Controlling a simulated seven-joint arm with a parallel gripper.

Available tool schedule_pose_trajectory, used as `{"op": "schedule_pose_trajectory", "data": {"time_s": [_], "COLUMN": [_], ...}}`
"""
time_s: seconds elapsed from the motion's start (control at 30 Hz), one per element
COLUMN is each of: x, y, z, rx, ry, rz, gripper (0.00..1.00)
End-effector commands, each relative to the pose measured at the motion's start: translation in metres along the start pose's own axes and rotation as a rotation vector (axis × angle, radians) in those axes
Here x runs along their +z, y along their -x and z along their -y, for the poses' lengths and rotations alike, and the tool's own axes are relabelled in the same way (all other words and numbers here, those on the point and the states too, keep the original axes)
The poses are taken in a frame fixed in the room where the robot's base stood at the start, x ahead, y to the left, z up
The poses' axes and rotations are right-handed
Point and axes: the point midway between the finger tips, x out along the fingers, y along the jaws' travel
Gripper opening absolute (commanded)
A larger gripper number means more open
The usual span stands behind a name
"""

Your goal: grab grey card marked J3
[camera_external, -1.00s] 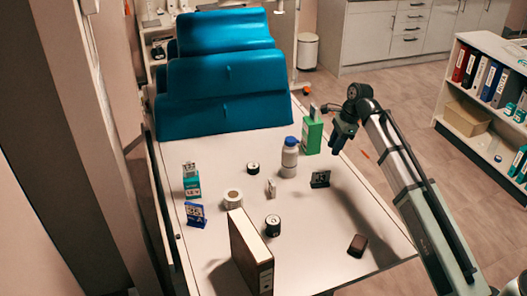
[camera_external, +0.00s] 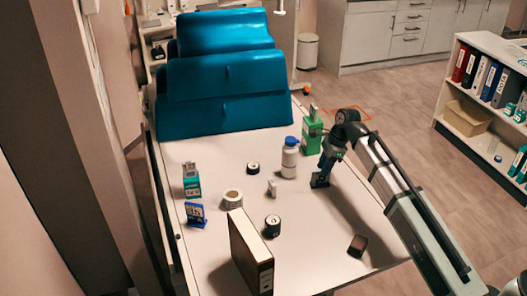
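A small dark grey card (camera_external: 317,183) stands on the white table, right of the white bottle; its marking is too small to read now. My gripper (camera_external: 320,180) reaches down onto it from above and hides most of it. The fingers are too small and dark to show whether they are apart or closed on the card. Other cards are in view: a small pale one (camera_external: 272,188) at mid-table, a grey one (camera_external: 314,111) at the green box, a grey one (camera_external: 190,170) at the teal box, and a blue one (camera_external: 196,214) at the left.
A white bottle with a blue cap (camera_external: 289,158) and a green box (camera_external: 312,136) stand close behind my gripper. A tape roll (camera_external: 233,198), two black cylinders (camera_external: 253,168), a binder (camera_external: 250,255) and a dark brown block (camera_external: 358,246) are also on the table (camera_external: 310,225).

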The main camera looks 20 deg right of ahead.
Motion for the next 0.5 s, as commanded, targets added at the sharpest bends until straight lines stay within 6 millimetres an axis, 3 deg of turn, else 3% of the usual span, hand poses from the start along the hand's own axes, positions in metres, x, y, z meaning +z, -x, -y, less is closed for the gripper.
{"op": "schedule_pose_trajectory", "data": {"time_s": [0.3, 0.5], "x": [0.002, 0.003], "y": [-0.038, -0.043], "z": [-0.005, -0.005], "rx": [0.002, 0.000], "ry": [-0.001, 0.000], "rz": [-0.001, 0.000], "gripper": [0.34, 0.34]}}
